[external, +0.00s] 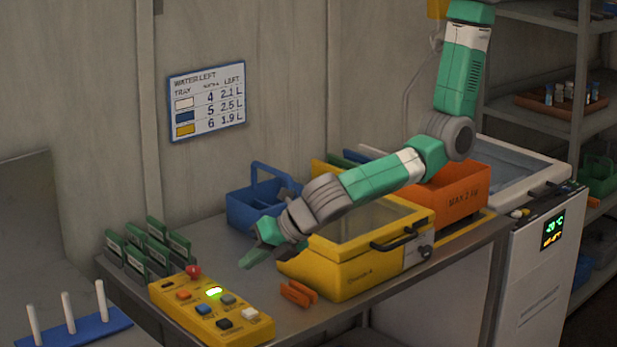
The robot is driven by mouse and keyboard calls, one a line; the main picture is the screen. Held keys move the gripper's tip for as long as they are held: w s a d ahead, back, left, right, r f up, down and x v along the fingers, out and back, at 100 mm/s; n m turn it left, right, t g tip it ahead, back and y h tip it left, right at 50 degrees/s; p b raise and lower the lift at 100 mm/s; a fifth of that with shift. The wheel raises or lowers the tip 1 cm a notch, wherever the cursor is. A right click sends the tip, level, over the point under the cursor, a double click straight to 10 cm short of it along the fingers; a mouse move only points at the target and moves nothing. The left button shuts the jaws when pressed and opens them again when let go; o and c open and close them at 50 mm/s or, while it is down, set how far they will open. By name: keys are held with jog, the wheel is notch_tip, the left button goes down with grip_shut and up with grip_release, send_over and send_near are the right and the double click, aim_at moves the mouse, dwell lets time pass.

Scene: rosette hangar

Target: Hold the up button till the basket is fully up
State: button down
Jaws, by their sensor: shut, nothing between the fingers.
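A yellow button box (180,312) sits at the table's front left corner. It carries a red mushroom button (193,271), a glowing green light or button (214,291), and orange, blue, grey, black and white buttons. Their labels are too small to read, so I cannot tell which is the up button. My gripper (252,259) is shut and empty, pointing down to the left. It appears above the table, to the right of and behind the button box, apart from the buttons. I cannot identify the basket for certain; a blue handled carrier (240,213) stands behind my gripper.
A yellow lidded case (350,275) stands right of my gripper, with an orange clip (298,293) before it. Dark green upright cards (150,245) stand left. An orange bin (462,190) and a white chest (530,190) are farther right. Some bare table lies under my gripper.

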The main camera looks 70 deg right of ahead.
jog(key=b, duration=0.7)
send_near(244, 310)
jog(key=w, duration=0.1)
jog(key=w+f, duration=0.1)
jog(key=w, duration=0.1)
jog(key=w+a+f, duration=0.1)
jog(key=shift+w+f, duration=0.1)
jog(key=shift+w, duration=0.25)
jog(key=shift+f, duration=0.25)
dwell(0.6)
jog(key=shift+f+b, duration=0.3)
jog(key=shift+f, duration=0.15)
jog(key=shift+f+b, duration=0.3)
jog(key=shift+f, duration=0.2)
dwell(4.4)
